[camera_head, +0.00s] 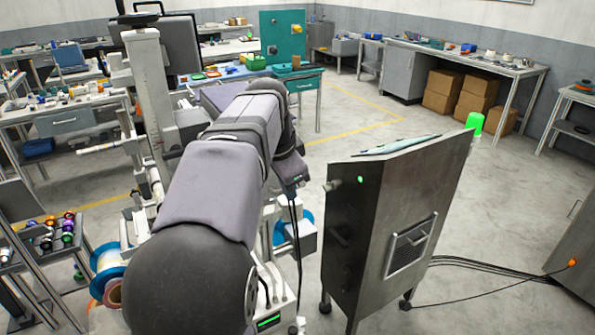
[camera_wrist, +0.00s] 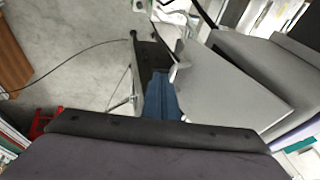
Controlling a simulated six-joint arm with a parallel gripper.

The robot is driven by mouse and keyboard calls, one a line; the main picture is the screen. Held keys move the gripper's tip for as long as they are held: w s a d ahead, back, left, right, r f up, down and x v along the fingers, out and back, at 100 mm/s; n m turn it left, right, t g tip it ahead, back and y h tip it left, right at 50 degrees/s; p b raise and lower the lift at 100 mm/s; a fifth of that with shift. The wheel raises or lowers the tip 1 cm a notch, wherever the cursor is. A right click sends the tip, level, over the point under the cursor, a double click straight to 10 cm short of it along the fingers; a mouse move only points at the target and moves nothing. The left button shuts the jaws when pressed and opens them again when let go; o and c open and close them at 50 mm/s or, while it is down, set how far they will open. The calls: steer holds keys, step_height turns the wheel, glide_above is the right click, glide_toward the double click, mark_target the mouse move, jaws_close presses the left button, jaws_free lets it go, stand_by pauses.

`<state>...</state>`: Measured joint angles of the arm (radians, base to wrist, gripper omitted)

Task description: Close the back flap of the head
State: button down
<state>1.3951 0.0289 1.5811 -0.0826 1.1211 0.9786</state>
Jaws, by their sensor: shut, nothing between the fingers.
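A white film machine (camera_head: 150,85) with an upright column and reels stands left of centre in the head view. My arm covers much of it, and I cannot make out its head or the back flap for certain. In the wrist view a flat grey panel (camera_wrist: 228,92) slants across the right half; I cannot tell whether it is the flap. My gripper (camera_head: 292,190) is at the far end of my arm, beside the machine. It is shut and empty. Its fingertips are not clear in either view, and I cannot tell whether they touch anything.
A dark metal cabinet (camera_head: 385,235) on casters stands close to the right of my arm, with a green lamp (camera_head: 474,123) at its far corner. Cables (camera_head: 480,268) run over the floor to its right. A blue reel (camera_head: 108,265) is low at the left. Open floor lies behind the cabinet.

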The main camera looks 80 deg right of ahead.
steer(key=shift+w+d+f+t+h+b, duration=0.2)
steer(key=shift+w+d+f+b, duration=0.15)
steer(key=shift+f+b, duration=0.2)
steer(key=shift+w+d+f+t+h+b, duration=0.1)
steer(key=shift+w+d+f+h+b, duration=0.2)
steer(key=shift+b, duration=0.35)
steer(key=shift+w+d+f, duration=0.1)
steer(key=shift+f, duration=0.05)
steer(key=shift+w+b, duration=0.1)
steer(key=shift+b, duration=0.2)
